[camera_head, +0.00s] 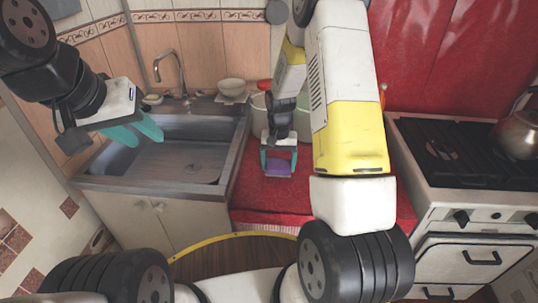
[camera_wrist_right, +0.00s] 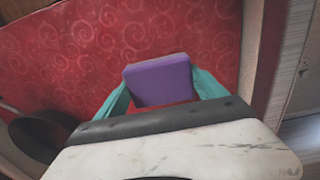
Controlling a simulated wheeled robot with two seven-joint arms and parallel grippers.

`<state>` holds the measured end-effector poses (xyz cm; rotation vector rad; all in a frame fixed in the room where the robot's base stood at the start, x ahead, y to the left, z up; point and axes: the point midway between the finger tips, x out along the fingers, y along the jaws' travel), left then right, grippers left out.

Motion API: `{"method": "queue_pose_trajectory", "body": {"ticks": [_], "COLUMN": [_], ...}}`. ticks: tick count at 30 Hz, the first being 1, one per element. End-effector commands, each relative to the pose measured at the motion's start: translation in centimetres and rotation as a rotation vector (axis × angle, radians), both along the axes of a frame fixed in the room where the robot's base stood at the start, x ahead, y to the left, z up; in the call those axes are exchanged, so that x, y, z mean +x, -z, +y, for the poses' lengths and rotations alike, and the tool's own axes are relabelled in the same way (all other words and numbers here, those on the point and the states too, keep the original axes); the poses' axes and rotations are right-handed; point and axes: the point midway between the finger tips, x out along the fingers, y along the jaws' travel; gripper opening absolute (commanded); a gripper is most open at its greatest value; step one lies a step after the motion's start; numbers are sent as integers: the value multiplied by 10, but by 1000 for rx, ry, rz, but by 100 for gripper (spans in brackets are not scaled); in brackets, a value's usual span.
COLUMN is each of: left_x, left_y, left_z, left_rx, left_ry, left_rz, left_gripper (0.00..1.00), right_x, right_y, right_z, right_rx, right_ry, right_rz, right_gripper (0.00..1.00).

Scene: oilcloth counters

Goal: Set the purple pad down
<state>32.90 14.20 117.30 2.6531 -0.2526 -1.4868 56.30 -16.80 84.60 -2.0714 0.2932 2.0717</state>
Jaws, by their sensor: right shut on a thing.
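The purple pad (camera_head: 279,168) is between the teal fingers of my right gripper (camera_head: 279,158), over the red oilcloth counter (camera_head: 262,195). In the right wrist view the pad (camera_wrist_right: 160,80) is a flat purple block, with the right gripper's fingers (camera_wrist_right: 162,98) shut on its two sides. Red patterned oilcloth (camera_wrist_right: 150,30) shows behind it. I cannot tell whether the pad touches the counter. My left gripper (camera_head: 139,134) is over the sink at the left, its teal fingers apart with nothing between them.
The sink (camera_head: 175,165) with its tap (camera_head: 170,72) is left of the red counter. A pale green pot (camera_head: 258,102) is at the back of the counter, partly hidden by my right arm. The stove (camera_head: 470,170) is at the right.

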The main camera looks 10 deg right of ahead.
Motion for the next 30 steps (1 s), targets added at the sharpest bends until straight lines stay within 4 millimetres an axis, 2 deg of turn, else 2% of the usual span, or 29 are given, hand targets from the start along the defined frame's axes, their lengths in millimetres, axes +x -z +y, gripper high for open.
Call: {"method": "queue_pose_trajectory", "body": {"ticks": [5, 13, 23, 24, 27, 30], "left_x": [0, 0, 0, 0, 0, 0], "left_y": [0, 0, 0, 0, 0, 0], "left_z": [0, 0, 0, 0, 0, 0], "left_rx": [0, 0, 0, 0, 0, 0], "left_ry": [0, 0, 0, 0, 0, 0], "left_rz": [0, 0, 0, 0, 0, 0], "left_gripper": [36, 36, 36, 36, 36, 36], "right_x": [8, 7, 8, 8, 8, 8], "right_y": [4, 36, 39, 39, 39, 39], "right_z": [4, 4, 4, 4, 4, 4], "right_rx": [1, 1, 0, 0, 0, 0], "right_ry": [0, 0, 0, 0, 0, 0], "right_rz": [2, 3, 1, 1, 1, 1], "right_gripper": [43, 43, 43, 82, 100, 100]}}
